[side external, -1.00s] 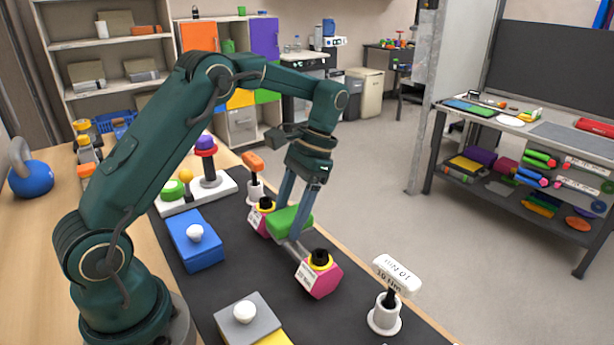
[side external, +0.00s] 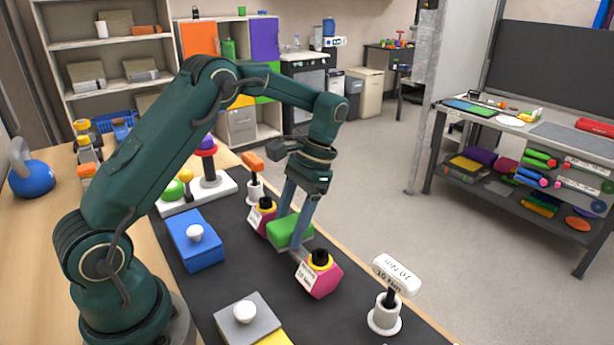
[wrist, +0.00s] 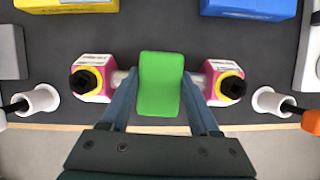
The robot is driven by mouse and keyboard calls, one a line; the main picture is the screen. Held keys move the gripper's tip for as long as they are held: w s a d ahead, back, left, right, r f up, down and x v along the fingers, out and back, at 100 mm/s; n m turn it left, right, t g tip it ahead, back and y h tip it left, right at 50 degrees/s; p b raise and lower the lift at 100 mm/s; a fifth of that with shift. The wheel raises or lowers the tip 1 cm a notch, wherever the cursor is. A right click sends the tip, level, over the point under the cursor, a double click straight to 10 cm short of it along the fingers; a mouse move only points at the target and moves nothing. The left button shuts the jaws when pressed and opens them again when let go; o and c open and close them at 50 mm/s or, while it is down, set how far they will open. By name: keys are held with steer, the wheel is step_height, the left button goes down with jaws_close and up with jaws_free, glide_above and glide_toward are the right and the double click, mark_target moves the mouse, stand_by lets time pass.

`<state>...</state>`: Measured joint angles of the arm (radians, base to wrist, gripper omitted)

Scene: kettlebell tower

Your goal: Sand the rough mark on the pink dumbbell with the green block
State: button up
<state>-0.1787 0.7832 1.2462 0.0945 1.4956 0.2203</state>
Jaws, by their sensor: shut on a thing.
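The pink dumbbell (side external: 323,278) lies on the dark mat, with pink heads, yellow rings and black knobs at both ends and a grey handle between them. In the wrist view its right head (wrist: 219,80) and left head (wrist: 95,80) show on either side. The green block (side external: 287,231) is between the fingers of my gripper (side external: 291,228), which is shut on it. The block (wrist: 160,84) lies over the middle of the handle and seems to touch it. The rough mark is not visible; the block covers that part of the handle.
A blue block with a white knob (side external: 196,240) and a grey one (side external: 245,318) stand on the mat (side external: 262,275). A white labelled handle in a holder (side external: 387,312) stands front right; an orange one (side external: 254,178) stands behind. A shape stacker (side external: 207,178) is further back.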

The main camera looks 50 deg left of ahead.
steer(key=shift+w+d, duration=0.2)
steer(key=shift+d, duration=0.3)
steer(key=shift+a, duration=0.1)
steer(key=shift+a, duration=0.95)
steer(key=shift+d, duration=0.1)
steer(key=shift+d, duration=0.95)
steer(key=shift+a, duration=0.15)
steer(key=shift+a, duration=0.9)
steer(key=shift+d, duration=0.2)
